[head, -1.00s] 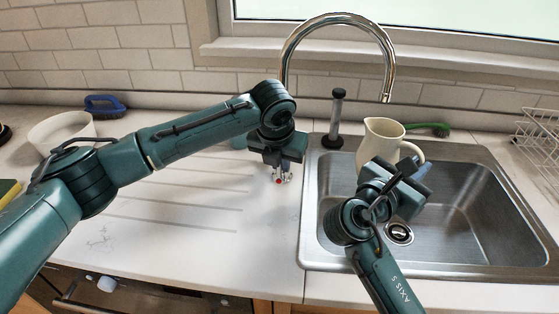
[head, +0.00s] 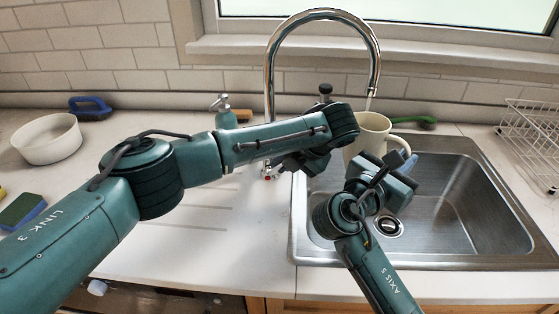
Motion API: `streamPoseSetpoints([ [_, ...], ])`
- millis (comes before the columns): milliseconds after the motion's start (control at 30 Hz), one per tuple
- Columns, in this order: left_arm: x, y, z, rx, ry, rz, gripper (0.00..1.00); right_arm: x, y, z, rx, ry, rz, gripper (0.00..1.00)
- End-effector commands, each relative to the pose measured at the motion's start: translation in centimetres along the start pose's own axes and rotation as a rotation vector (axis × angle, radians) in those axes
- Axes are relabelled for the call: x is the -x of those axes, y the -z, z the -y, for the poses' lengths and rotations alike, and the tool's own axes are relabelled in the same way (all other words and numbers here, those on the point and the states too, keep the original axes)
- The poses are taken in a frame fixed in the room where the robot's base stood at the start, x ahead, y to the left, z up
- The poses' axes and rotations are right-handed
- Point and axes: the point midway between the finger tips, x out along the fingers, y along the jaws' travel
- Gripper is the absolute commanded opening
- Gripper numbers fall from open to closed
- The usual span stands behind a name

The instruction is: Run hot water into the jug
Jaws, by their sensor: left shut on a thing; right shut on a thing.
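The cream jug (head: 368,134) stands upright at the sink's back left, its mouth below the end of the chrome spout (head: 318,14). A thin pale streak, seemingly water, shows between spout and jug. My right gripper (head: 404,163) is shut at the jug's right side, on its handle as far as I can see. The chrome tap handle with a red dot (head: 268,174) is at the sink's left edge. My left gripper (head: 290,168) is shut beside it, seemingly on this handle; my forearm hides most of the contact. The jug's inside is hidden.
The steel sink (head: 468,215) is open to the right. A second tap-like fitting (head: 222,104) stands behind my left arm. A dark-topped plunger-like thing (head: 326,92), green brush (head: 415,120), wire rack (head: 535,145), white bowl (head: 48,140), blue brush (head: 90,108) and sponge (head: 22,210) stand around.

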Motion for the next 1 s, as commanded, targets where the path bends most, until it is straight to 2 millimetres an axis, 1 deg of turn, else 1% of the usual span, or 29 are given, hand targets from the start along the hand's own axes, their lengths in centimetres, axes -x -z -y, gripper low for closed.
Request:
streamPoseSetpoints([
  [533,0.00,0.01,0.20,-0.012,-0.025,-0.005,0.00,0.00,-0.08,-0.01,-0.002,0.000,0.002,0.00],
  [567,-0.01,0.01,0.20,-0.012,-0.025,-0.005,0.14,0.00,-0.08,-0.01,-0.002,0.000,0.002,0.00],
  [800,0.01,0.00,0.17,-0.011,-0.024,-0.005,0.34,0.00,-0.09,-0.01,-0.002,0.000,0.002,0.00],
  [1000,0.02,-0.02,0.14,-0.011,-0.024,-0.005,0.34,0.00,-0.08,-0.01,-0.002,0.000,0.002,0.00],
])
